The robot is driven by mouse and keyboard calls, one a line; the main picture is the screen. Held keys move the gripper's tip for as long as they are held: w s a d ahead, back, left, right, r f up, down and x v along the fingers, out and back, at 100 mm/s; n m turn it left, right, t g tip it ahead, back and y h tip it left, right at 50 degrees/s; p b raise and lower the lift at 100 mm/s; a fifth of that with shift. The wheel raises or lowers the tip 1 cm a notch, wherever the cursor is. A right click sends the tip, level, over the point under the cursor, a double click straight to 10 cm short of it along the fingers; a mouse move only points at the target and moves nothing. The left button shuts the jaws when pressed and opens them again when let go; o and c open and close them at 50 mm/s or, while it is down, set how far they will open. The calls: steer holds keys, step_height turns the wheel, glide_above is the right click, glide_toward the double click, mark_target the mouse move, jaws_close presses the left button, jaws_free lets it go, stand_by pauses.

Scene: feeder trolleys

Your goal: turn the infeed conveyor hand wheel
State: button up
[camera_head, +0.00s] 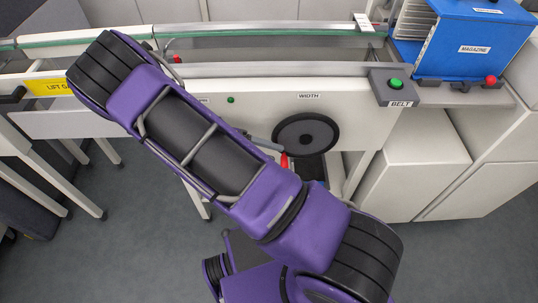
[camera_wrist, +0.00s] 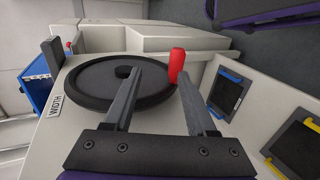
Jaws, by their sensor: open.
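The infeed conveyor hand wheel is a black disc (camera_head: 306,131) below the WIDTH label on the white conveyor front. Its red handle (camera_head: 284,160) stands at the lower left of the rim. In the wrist view the wheel (camera_wrist: 88,78) fills the left and middle, with the red handle (camera_wrist: 177,62) at its right edge. My gripper (camera_wrist: 156,72) is open and empty, its two grey fingers pointing toward the wheel. The handle shows near the right fingertip, just beyond it; I cannot tell whether they touch. In the head view my arm hides most of the gripper.
A WIDTH label (camera_wrist: 56,115) sits beside the wheel. A green BELT button (camera_head: 395,84) and a blue magazine (camera_head: 475,40) with a red knob (camera_head: 490,81) are at the right. Below is a white cabinet (camera_head: 415,165). A yellow lift sign (camera_head: 50,86) is at the left.

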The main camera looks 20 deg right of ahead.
step_height(320, 180, up, 8)
steer(key=p, duration=0.1)
steer(key=shift+f, duration=0.25)
